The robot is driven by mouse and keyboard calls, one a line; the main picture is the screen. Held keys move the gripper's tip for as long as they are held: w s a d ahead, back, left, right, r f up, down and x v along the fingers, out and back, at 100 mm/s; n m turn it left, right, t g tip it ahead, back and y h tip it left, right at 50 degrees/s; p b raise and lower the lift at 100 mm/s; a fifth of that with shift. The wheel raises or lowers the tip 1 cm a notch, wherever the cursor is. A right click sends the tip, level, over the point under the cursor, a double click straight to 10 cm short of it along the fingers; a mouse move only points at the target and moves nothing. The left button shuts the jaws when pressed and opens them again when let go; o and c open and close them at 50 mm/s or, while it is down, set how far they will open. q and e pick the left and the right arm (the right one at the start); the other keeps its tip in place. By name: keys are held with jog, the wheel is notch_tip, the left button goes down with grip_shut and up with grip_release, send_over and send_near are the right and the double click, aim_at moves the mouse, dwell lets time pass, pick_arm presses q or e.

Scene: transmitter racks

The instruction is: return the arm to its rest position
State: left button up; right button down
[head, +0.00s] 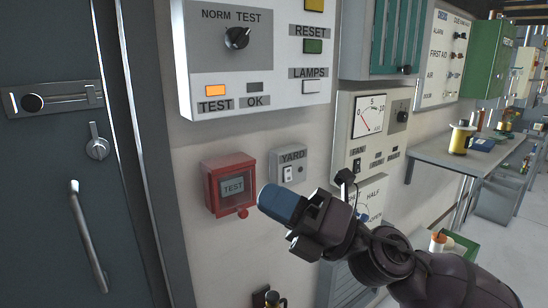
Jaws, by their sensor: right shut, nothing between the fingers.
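My right arm comes in from the lower right in the head view. Its gripper (283,206) is shut and empty, with its blue fingers pointing left. In the picture the fingertips lie just right of the red box labelled TEST (231,185) and below the small grey YARD switch box (288,165). I cannot tell how far the fingers are from the wall. My left gripper is not in view.
A white panel (258,100) with a NORM/TEST knob and a lit orange TEST lamp (216,91) hangs above. A dark door (50,180) with a handle stands at left. A meter panel (370,125) is behind my arm. A workbench (440,157) runs along the right.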

jog(key=w+d+f+m+t+h+p, duration=0.1)
jog(key=w+d+f+m+t+h, duration=0.25)
jog(key=m+t, duration=0.45)
jog(key=w+d+f+m+t+h, duration=0.2)
jog(key=d+f+m+t+h, duration=0.25)
jog(key=m, duration=0.65)
jog(key=s+d+f+m+g+h+p, duration=0.1)
jog(key=d+f+m+h, duration=0.3)
jog(key=f+m, duration=0.25)
jog(key=s+d+f+m+h, duration=0.1)
jog(key=d+f+m+h, duration=0.35)
jog(key=f, duration=0.25)
jog(key=s+d+f+m+g+h+p, duration=0.1)
jog(key=s+d+f+m+g+h, duration=0.1)
jog(key=s+f, duration=0.9)
jog(key=s+d+f+m+g+h+p, duration=0.1)
jog(key=s+d+f+m+g+h, duration=0.2)
jog(key=s+d+f+m, duration=0.4)
jog(key=s+d+f+g, duration=0.1)
jog(key=s+f, duration=0.3)
jog(key=s, duration=0.3)
jog(key=shift+d+f, duration=0.25)
jog(key=shift+d, duration=0.1)
jog(key=shift+g+h, duration=0.25)
